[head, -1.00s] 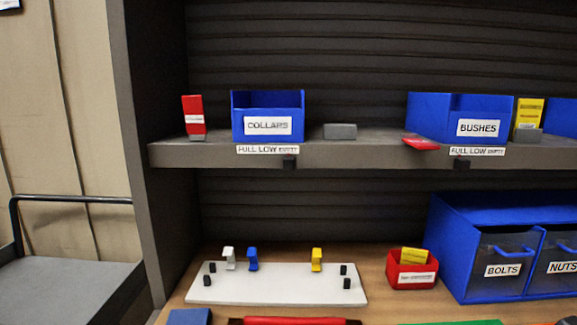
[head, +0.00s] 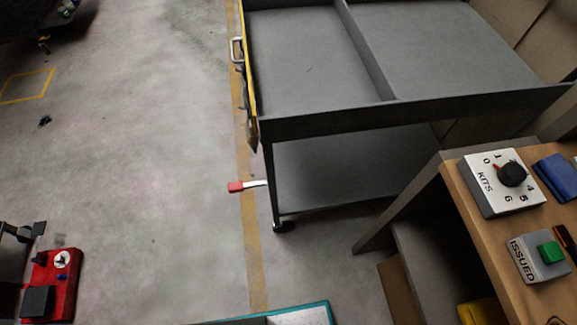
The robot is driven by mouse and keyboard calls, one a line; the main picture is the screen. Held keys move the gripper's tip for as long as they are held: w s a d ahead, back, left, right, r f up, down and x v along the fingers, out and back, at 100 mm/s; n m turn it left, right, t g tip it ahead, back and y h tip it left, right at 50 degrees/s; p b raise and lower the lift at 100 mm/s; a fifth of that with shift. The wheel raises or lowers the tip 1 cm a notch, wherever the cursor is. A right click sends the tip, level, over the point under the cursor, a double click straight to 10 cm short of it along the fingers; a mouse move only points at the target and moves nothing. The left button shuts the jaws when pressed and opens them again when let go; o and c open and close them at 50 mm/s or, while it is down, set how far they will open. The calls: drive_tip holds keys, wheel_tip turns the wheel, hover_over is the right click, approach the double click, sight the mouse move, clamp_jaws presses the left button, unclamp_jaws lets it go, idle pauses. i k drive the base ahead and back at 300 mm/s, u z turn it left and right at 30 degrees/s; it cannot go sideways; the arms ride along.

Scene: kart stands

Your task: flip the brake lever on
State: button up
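The brake lever (head: 248,186) is a pale bar with a red end. It sticks out to the left from the near leg of a grey cart (head: 330,122), low down, above the floor. It looks roughly level, with the red end slightly lower. Nothing touches the red end. My gripper is not in view.
The cart has a divided top, a lower shelf, a yellow left edge and a caster (head: 284,227). A wooden bench (head: 477,228) at right holds a KITS dial (head: 490,192) and an ISSUED button box (head: 528,262). A red unit (head: 62,290) is bottom left. Floor left of the lever is clear.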

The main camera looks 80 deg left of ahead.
sight(234, 186)
drive_tip(key=u, duration=3.05)
drive_tip(key=k, duration=0.95)
drive_tip(key=z, duration=0.55)
